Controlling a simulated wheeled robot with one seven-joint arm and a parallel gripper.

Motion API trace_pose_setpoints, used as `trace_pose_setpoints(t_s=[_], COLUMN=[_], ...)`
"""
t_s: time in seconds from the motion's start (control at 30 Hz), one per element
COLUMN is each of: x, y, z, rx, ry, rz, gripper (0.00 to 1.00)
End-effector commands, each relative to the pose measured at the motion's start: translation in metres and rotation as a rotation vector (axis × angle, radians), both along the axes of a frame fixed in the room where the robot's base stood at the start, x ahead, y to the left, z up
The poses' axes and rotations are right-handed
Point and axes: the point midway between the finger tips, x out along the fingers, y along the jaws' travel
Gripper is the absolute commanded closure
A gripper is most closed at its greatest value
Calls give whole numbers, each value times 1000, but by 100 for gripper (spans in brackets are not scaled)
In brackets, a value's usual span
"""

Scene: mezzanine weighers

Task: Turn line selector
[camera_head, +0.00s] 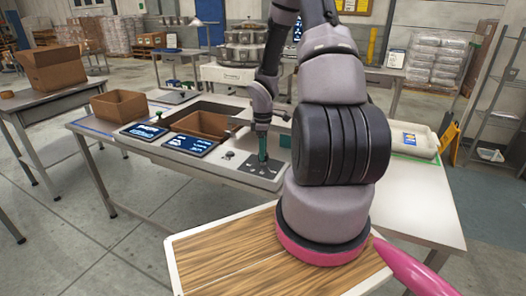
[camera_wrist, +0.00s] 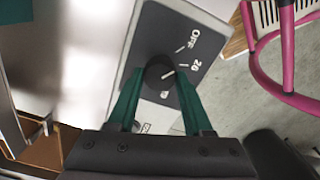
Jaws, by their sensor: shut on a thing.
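The line selector is a dark round knob (camera_wrist: 158,68) on a dark grey plate (camera_wrist: 166,28) marked "OFF" and "20", with white tick marks. A further mark near the knob is too small to read. In the head view the selector plate (camera_head: 250,167) lies at the front right of the table's light control panel. My gripper (camera_head: 263,158) reaches down onto it from above. In the wrist view the green fingers of my gripper (camera_wrist: 160,78) are shut on the knob, one at each side. The fingers hide part of the plate.
Two dark display screens (camera_head: 190,145) (camera_head: 144,131) sit left of the selector. An open cardboard box (camera_head: 119,105) and a brown bin (camera_head: 203,124) stand behind them. Grey floor (camera_head: 130,240) is clear at left.

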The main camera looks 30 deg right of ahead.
Motion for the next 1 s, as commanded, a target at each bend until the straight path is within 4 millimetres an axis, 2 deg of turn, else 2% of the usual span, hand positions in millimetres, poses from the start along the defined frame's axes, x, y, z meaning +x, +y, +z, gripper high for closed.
trace_pose_setpoints(t_s=[0.3,0.77,0.8,0.87,0.9,1.0], x=[0,0,0,0,0,0], y=[-1,-1,-1,-1,-1,0], z=[0,0,0,0,0,0], rx=[-1,-1,-1,-1,-1,-1], ry=[-1,-1,-1,-1,-1,-1], rz=[96,111,111,110,110,110], gripper=[100,100,46,23,20,20])
